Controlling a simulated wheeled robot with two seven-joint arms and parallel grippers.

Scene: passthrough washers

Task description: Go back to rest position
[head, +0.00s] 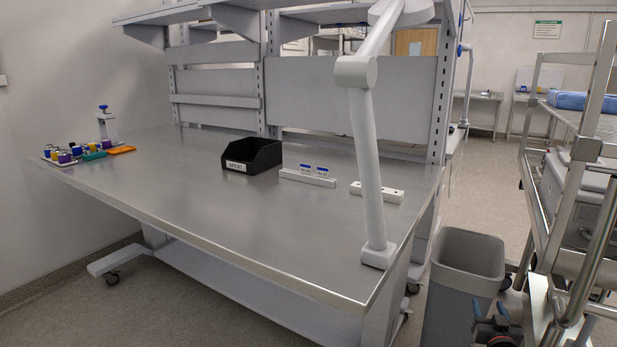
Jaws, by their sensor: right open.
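My right gripper (492,318) shows small at the bottom right edge, low in front of the grey waste bin. Its dark jaws are apart, with nothing visible between them. It is well away from the items on the bench. My left gripper is not in view. The long steel workbench (190,192) fills the middle of the head view.
A black labelled bin (262,153) and a white holder with two blue-capped vials (308,178) stand on the bench. Several coloured bottles (64,156) stand at its far left. The waste bin (465,258) and a metal cart (541,200) are at right. The bench front is clear.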

